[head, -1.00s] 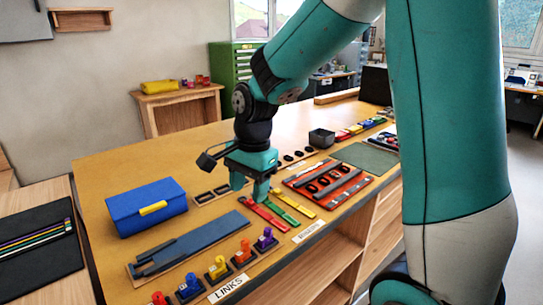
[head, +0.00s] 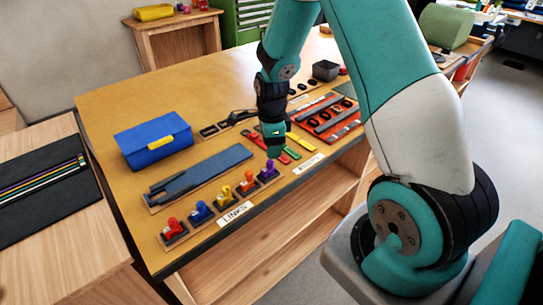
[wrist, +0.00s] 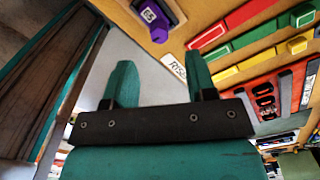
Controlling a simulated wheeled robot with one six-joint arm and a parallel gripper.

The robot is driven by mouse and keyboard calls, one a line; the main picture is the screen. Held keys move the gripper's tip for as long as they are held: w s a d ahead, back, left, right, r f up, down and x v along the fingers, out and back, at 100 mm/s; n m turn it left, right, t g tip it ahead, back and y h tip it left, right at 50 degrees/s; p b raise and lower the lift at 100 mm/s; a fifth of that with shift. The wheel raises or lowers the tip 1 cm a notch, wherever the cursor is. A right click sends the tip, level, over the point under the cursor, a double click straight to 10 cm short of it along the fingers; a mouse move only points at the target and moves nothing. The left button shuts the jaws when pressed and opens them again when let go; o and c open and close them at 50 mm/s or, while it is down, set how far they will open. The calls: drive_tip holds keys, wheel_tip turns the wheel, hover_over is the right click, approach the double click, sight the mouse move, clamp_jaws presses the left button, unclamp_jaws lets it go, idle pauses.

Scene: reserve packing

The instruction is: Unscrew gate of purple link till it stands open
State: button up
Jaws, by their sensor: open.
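The purple link (head: 268,171) stands in its dark holder at the right end of the row of links on the table's near edge. It also shows at the top of the wrist view (wrist: 158,32), beyond the fingertips. Its gate is too small to make out. My gripper (head: 274,152) is just above and behind the purple link in the head view, apart from it as far as I can tell. In the wrist view the two teal fingers (wrist: 161,75) are spread with nothing between them.
Yellow, blue and red links (head: 174,228) stand to the left behind the LINKS label (head: 235,213). Red, green and yellow risers (head: 292,152) lie just right of my gripper. A blue box (head: 150,148) and a blue-grey tray (head: 205,172) lie to the left.

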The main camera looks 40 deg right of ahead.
sight(271, 161)
drive_tip(key=shift+f+p, duration=0.45)
drive_tip(key=shift+f, duration=2.35)
clamp_jaws()
drive_tip(key=n, duration=0.4)
drive_tip(key=shift+w, duration=0.1)
drive_tip(key=n, duration=0.3)
drive_tip(key=shift+w+r, duration=0.1)
